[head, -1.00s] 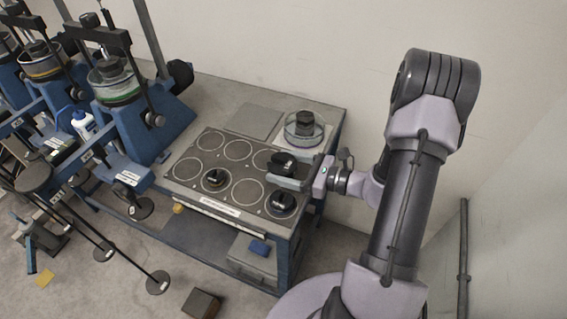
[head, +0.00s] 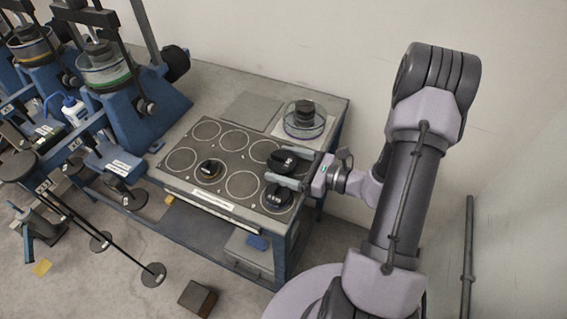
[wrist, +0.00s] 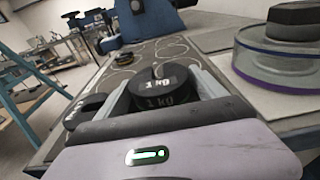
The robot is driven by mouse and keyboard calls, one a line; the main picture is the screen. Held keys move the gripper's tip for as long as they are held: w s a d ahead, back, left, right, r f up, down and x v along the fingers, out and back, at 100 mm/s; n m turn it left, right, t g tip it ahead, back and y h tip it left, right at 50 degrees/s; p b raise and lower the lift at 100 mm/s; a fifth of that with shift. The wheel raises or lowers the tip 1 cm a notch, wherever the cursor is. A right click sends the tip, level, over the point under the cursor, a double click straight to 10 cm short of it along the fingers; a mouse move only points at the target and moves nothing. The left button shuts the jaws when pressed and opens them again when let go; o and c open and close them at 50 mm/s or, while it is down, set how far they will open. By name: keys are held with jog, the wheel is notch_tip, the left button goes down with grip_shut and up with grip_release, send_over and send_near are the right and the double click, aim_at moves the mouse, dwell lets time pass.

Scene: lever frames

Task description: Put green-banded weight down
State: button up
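My gripper (head: 284,169) reaches in from the right over the rack plate (head: 223,191). Its fingers are closed on the sides of a black weight (wrist: 163,93) marked 1 kG, which also shows in the head view (head: 283,157). No green band is visible on this weight. It is upright, over or on the back right part of the plate; I cannot tell whether its underside touches. Another dark weight (head: 278,196) stands in front of it on the plate. A weight with a yellowish band (head: 209,171) stands further left in a ring.
A clear round dish with a black weight (head: 304,121) stands just behind the gripper, on the bench's right corner. Several white rings on the plate's left and middle are empty. Blue lever frames (head: 137,112) stand left, one with a green-banded dish (head: 104,72).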

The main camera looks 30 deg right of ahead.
jog(key=shift+s+d+r, duration=0.1)
jog(key=shift+r, duration=0.15)
jog(key=p+v, duration=0.4)
jog(key=v, duration=0.8)
jog(key=s+a+r+n+g, duration=0.2)
jog(key=a+r+n+g, duration=0.85)
jog(key=a+n, duration=0.35)
jog(key=s+a+r+n+t+h, duration=0.3)
jog(key=s+a+r+n+h, duration=0.3)
jog(key=r+n, duration=0.4)
jog(key=shift+a+r+h, duration=0.25)
jog(key=shift+a+h, duration=0.2)
jog(key=shift+h, duration=0.55)
